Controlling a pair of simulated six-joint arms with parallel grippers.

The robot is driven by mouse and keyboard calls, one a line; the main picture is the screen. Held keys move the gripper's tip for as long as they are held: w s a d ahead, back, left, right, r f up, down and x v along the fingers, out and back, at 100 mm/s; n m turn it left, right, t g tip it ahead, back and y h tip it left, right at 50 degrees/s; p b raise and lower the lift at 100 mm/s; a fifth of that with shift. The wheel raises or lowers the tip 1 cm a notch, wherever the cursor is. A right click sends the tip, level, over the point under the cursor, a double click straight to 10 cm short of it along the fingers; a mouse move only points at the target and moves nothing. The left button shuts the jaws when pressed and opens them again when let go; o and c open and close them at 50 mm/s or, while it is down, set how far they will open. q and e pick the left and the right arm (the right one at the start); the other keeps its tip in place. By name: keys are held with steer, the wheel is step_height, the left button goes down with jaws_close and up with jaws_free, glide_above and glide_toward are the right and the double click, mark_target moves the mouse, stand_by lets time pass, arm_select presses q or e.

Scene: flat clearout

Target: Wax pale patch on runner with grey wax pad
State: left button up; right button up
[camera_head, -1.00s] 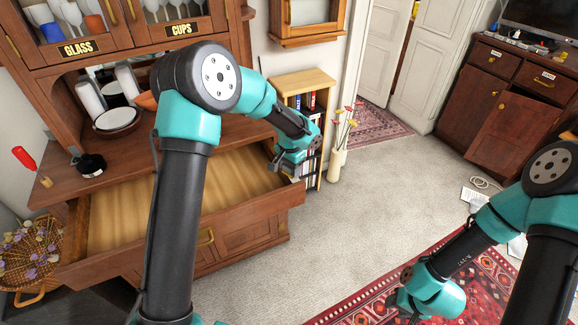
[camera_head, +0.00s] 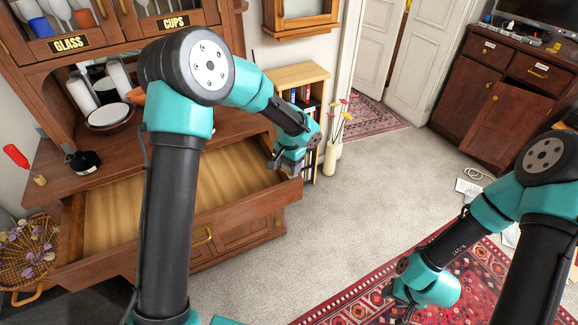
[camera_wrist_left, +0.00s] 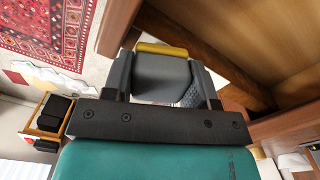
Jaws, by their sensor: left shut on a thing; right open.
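My left gripper (camera_head: 284,166) reaches to the right end of the pulled-out wooden drawer (camera_head: 170,190). In the left wrist view it (camera_wrist_left: 162,80) is shut on the grey wax pad (camera_wrist_left: 160,72), a dark grey block with a yellow strip along its far edge. Brown wood of the furniture (camera_wrist_left: 255,35) lies close on the right of that view. I cannot make out the runner or its pale patch, or whether the pad touches wood. My right gripper (camera_head: 400,298) is low over the red rug, partly hidden by its own wrist, and open.
A low bookcase (camera_head: 300,77) and a vase of flowers (camera_head: 332,150) stand just beyond the drawer's right end. The carpet (camera_head: 370,190) between cabinet and rug (camera_head: 480,270) is clear.

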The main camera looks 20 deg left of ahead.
arm_select(q)
steer(key=shift+r, duration=2.5)
steer(key=shift+r, duration=1.5)
